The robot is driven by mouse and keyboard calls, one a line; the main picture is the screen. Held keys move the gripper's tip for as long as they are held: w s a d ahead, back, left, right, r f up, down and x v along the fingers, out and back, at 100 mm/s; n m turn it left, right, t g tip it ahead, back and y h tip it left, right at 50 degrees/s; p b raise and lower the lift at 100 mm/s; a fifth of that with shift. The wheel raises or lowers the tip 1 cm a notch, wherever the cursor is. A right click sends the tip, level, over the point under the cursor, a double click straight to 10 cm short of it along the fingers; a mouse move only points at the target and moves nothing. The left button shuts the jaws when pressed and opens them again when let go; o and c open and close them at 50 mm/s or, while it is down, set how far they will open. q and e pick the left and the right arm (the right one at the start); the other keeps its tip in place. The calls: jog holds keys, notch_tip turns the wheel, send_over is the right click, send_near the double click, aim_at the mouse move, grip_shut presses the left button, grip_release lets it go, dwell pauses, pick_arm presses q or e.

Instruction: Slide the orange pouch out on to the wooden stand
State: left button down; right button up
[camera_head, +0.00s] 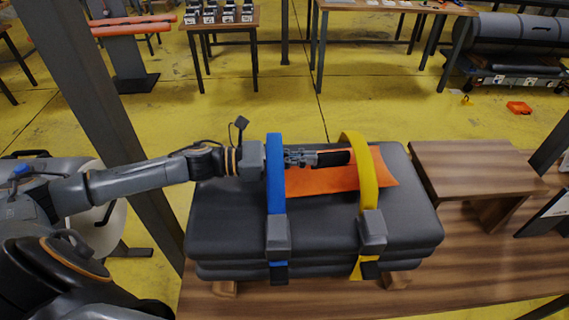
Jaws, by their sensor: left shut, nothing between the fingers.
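The orange pouch (325,181) lies flat on top of a dark grey folded stack (230,230). It passes under the blue strap (276,190) and the yellow strap (366,185), and its right end shows past the yellow strap. My left gripper (348,157) is shut and empty. It reaches through the blue strap and lies over the pouch's far edge, its tips just left of the yellow strap. I cannot tell whether it touches the pouch. The wooden stand (475,168) is right of the stack, a small raised platform with a bare top. My right gripper is not in view.
The stack and stand rest on a wooden table (460,265). Tables with small items stand at the back. A small orange object (519,107) lies on the yellow floor.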

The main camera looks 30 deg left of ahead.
aim_at(386, 162)
pick_arm(q)
jog(key=x, duration=1.8)
jog(key=shift+w+d, duration=0.2)
jog(key=shift+d, duration=0.1)
